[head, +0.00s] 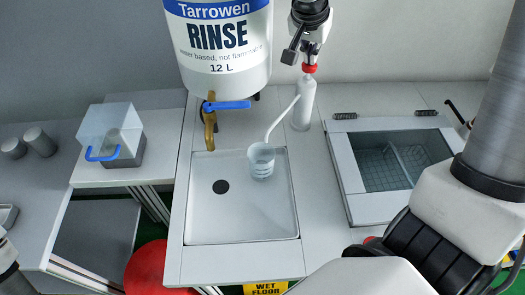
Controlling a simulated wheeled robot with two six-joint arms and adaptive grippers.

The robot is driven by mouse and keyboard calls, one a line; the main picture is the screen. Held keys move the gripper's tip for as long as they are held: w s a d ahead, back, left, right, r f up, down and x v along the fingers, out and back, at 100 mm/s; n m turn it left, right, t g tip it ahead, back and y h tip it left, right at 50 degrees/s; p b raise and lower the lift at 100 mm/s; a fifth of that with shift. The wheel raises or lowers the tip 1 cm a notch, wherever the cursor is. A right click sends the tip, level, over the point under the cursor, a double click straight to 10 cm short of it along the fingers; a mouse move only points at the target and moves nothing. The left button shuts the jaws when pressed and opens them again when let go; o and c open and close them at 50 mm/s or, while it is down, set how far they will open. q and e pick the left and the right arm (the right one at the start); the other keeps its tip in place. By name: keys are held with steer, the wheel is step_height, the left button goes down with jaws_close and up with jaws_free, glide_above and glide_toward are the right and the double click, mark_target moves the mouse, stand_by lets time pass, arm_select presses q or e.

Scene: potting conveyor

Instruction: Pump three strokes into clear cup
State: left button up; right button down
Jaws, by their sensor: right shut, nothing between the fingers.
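The clear cup (261,161) stands upright in the shallow white tray (237,226), near the tray's top right corner. A white pump bottle (303,106) stands just behind the tray at the right. Its long curved spout (283,118) reaches down left, with its tip over the cup. My right gripper (307,58) is shut and empty, pointing down at the bottle's red-topped pump head (310,69). It appears to touch the head, but the fingers partly hide the contact. The liquid level in the cup cannot be made out. My left gripper is not visible; only a bit of that arm shows at bottom left.
A large Tarrowen RINSE container (222,40) with a brass tap (210,122) and blue lever hangs over the tray's back left. A lidded glass-topped box (393,160) stands right. A clear bin with a blue handle (110,135) stands left. The tray's front half is clear.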

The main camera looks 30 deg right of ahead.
steer(key=shift+r+p, duration=0.75)
steer(key=shift+r, duration=0.85)
steer(key=shift+f, duration=0.1)
steer(key=shift+f+b, duration=1.7)
steer(key=shift+b, duration=0.35)
steer(key=shift+r, duration=0.1)
steer(key=shift+r+p, duration=0.9)
steer(key=shift+r, duration=0.8)
